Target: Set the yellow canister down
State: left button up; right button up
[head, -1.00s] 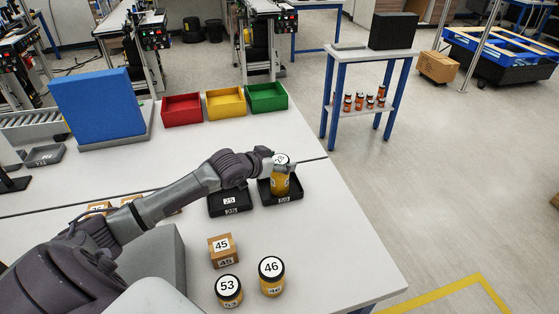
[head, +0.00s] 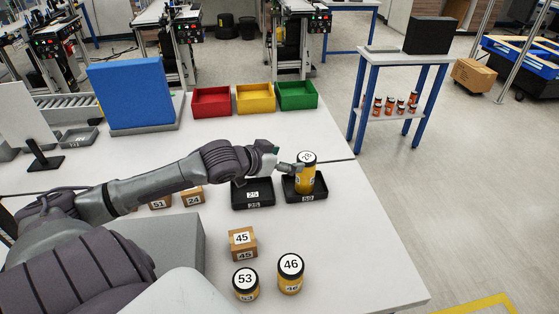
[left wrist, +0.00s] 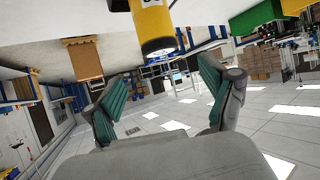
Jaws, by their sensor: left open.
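The yellow canister (head: 306,181), with a black lid and white label, stands upright in the right-hand black tray (head: 289,190) on the white table. My left gripper (head: 288,167) is open just left of the canister, near its upper part. In the left wrist view the open fingers (left wrist: 165,95) have nothing between them. The canister (left wrist: 153,28) shows there beyond the fingers, at the top edge, apart from them. My right gripper is not in view.
A second black tray (head: 240,200) lies left of the first. Box 45 (head: 242,243) and jars 53 (head: 245,285) and 46 (head: 290,274) stand nearer. Red (head: 211,102), yellow (head: 255,99) and green (head: 296,95) bins stand behind. The table's right side is clear.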

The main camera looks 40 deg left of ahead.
pick_arm(q)
jog(key=shift+v, duration=1.2)
